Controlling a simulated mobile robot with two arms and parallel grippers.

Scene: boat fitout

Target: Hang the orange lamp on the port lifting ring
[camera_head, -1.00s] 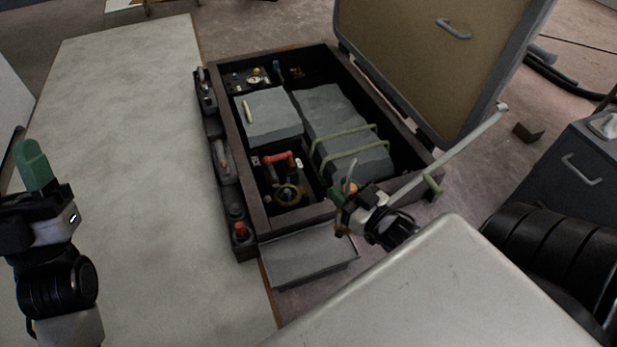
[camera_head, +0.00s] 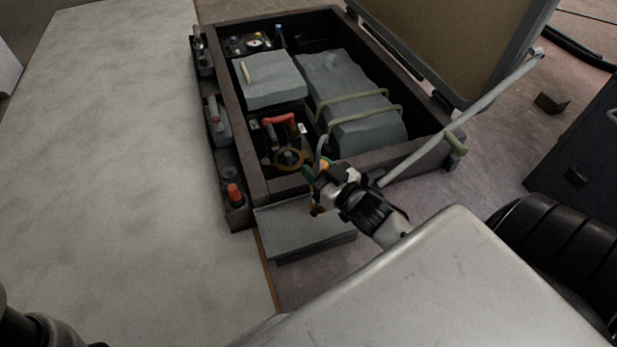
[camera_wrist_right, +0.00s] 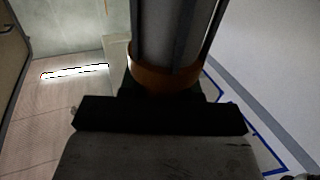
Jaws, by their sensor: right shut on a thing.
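In the right wrist view the lamp (camera_wrist_right: 163,78) shows an orange collar around a grey, glassy body with dark bars, upright in the jaws. A brass-coloured ring (camera_head: 302,160) lies in the near left compartment, left of the gripper and apart from it. I cannot tell whether it is the port lifting ring.
A red handle (camera_head: 279,119) stands in the same compartment. Grey blocks (camera_head: 271,81) fill much of the box (camera_head: 231,120). A raised lid (camera_head: 455,40) and its grey stay (camera_head: 490,95) stand at the right. A tray with a red-topped item (camera_head: 233,194) runs along the left side.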

